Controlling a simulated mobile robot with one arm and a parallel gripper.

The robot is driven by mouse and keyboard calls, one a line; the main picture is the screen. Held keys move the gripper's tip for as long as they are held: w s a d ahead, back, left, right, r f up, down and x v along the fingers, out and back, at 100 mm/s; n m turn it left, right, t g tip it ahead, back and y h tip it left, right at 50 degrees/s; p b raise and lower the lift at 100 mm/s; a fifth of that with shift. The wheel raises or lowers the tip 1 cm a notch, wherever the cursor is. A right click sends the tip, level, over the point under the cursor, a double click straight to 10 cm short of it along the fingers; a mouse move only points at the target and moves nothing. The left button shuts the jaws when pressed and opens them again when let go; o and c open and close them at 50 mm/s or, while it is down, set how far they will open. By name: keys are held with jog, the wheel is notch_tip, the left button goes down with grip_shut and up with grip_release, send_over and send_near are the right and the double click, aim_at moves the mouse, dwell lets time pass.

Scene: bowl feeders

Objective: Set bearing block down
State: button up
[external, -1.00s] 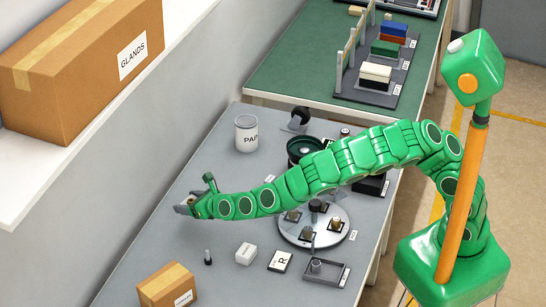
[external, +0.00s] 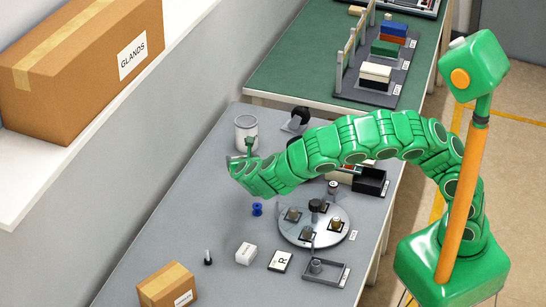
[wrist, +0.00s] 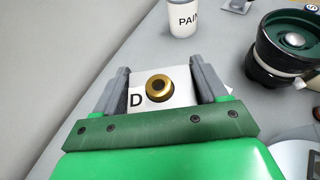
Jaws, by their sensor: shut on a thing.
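My gripper (wrist: 160,82) has its two grey fingers on either side of the bearing block in the wrist view. The block shows a round brass bushing (wrist: 161,96) with a dark hole, facing the camera. A pale surface with a black letter D lies around the bushing; I cannot tell whether it is the block's face or a card below. In the external view my gripper (external: 240,161) is over the back left of the grey table (external: 180,225), just in front of the paint can (external: 245,128). The block and its gap to the table are hidden there.
A blue spool (external: 257,209), a round disc with fixtures (external: 291,233), a white box (external: 245,253) and an R card (external: 280,261) occupy the front.

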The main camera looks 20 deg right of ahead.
jog(key=s+d+m+h, duration=0.1)
jog(key=d+m+h, duration=0.1)
jog(key=d, duration=0.3)
send_over(221, 185)
jog(key=s, duration=0.1)
jog(key=shift+g, duration=0.3)
jog(key=f, duration=0.9)
jog(key=shift+s+d, duration=0.1)
jog(key=shift+d, duration=0.3)
jog(key=shift+w+a+f, duration=0.3)
jog(key=shift+w+f, duration=0.15)
jog(key=shift+f, duration=0.15)
jog(key=shift+f, duration=0.1)
jog(key=shift+w+a+f, duration=0.1)
jog(key=shift+w+f, duration=0.05)
jog(key=shift+f, duration=1.45)
jog(key=shift+f, duration=0.15)
